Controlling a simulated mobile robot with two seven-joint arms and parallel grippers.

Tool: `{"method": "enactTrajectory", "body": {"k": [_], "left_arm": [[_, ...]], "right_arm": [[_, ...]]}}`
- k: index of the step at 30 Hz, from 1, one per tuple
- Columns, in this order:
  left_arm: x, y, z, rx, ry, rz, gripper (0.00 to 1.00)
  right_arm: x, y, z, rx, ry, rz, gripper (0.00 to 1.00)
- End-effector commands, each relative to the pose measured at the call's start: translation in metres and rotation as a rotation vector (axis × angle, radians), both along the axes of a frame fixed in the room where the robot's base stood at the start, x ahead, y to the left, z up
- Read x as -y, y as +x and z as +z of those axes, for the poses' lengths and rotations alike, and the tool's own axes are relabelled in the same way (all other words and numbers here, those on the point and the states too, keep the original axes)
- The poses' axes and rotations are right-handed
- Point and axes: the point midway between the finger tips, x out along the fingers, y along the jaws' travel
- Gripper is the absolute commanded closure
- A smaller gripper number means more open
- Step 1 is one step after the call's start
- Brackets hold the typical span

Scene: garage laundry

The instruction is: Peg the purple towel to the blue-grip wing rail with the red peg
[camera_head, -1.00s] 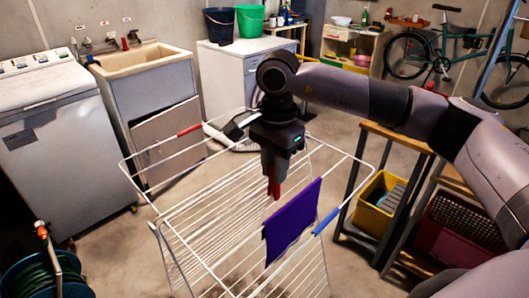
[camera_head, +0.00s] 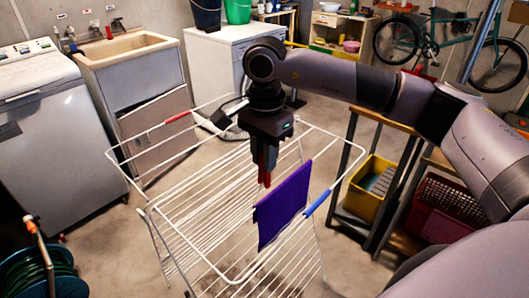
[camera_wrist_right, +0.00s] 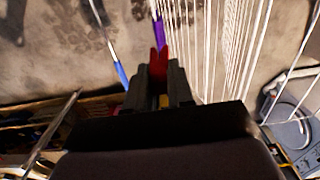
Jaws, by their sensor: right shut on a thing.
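The purple towel (camera_head: 283,206) hangs over a rail at the right side of the white drying rack (camera_head: 222,279). The blue grip (camera_head: 318,203) is on the wing rail just right of the towel, and also shows in the wrist view (camera_wrist_right: 122,75). My right gripper (camera_head: 265,172) points down above the rack, shut on the red peg (camera_head: 266,181). The peg shows between the fingers in the wrist view (camera_wrist_right: 158,62), with a thin strip of the towel (camera_wrist_right: 159,33) beyond it. In the head view the peg is just above and left of the towel's top edge. My left gripper is not in view.
Another wing rail with a red grip (camera_head: 177,117) is on the rack's left. A workbench with a yellow crate (camera_head: 369,189) and a red crate (camera_head: 447,211) stands close on the right. A washing machine (camera_head: 62,135) and sink (camera_head: 126,47) stand at left.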

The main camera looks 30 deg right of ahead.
Motion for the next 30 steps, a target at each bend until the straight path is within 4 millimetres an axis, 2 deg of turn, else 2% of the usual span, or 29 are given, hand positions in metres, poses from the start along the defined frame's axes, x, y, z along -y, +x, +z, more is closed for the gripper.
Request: {"method": "enactTrajectory", "body": {"k": [30], "left_arm": [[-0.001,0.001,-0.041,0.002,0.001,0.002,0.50]], "right_arm": [[0.000,0.000,-0.054,0.001,0.000,0.000,1.00]]}}
